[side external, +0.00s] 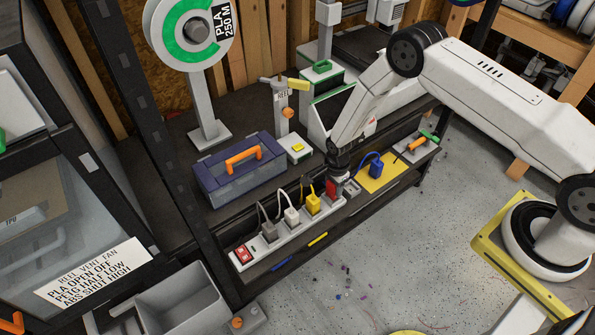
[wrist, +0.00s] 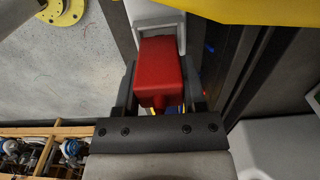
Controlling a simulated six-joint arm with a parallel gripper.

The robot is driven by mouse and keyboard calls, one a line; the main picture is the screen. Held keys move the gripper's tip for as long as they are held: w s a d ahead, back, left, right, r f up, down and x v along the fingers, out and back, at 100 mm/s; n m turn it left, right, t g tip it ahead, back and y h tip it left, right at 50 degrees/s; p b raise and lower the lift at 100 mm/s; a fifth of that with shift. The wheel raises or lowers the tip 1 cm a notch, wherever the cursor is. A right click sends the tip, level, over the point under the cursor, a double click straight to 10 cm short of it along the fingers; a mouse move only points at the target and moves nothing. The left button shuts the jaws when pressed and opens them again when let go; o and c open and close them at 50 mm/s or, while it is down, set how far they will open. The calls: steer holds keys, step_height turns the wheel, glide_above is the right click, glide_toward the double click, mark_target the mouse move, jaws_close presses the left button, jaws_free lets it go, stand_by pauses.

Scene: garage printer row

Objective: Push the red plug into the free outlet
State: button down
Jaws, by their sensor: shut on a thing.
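The red plug (side external: 331,188) is between the fingers of my gripper (side external: 333,176), over the right end of the white power strip (side external: 257,256). In the wrist view the red plug (wrist: 161,68) fills the gap between the dark fingers of my gripper (wrist: 160,95). A pale grey and white frame (wrist: 160,24) shows at the plug's far end. The free outlet is hidden by the plug and gripper. I cannot tell whether the plug touches the outlet or how deep it sits.
Yellow (side external: 313,203), white (side external: 291,214) and grey (side external: 268,231) plugs stand in the strip to the left. A blue plug (side external: 375,165) is on a yellow mat (side external: 371,183) to the right. A blue toolbox (side external: 239,174) stands behind the strip. The floor in front is open.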

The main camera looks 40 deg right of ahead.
steer(key=shift+f, duration=1)
steer(key=shift+c, duration=0.4)
jaws_free()
steer(key=shift+r, duration=3.9)
steer(key=shift+r, duration=0.1)
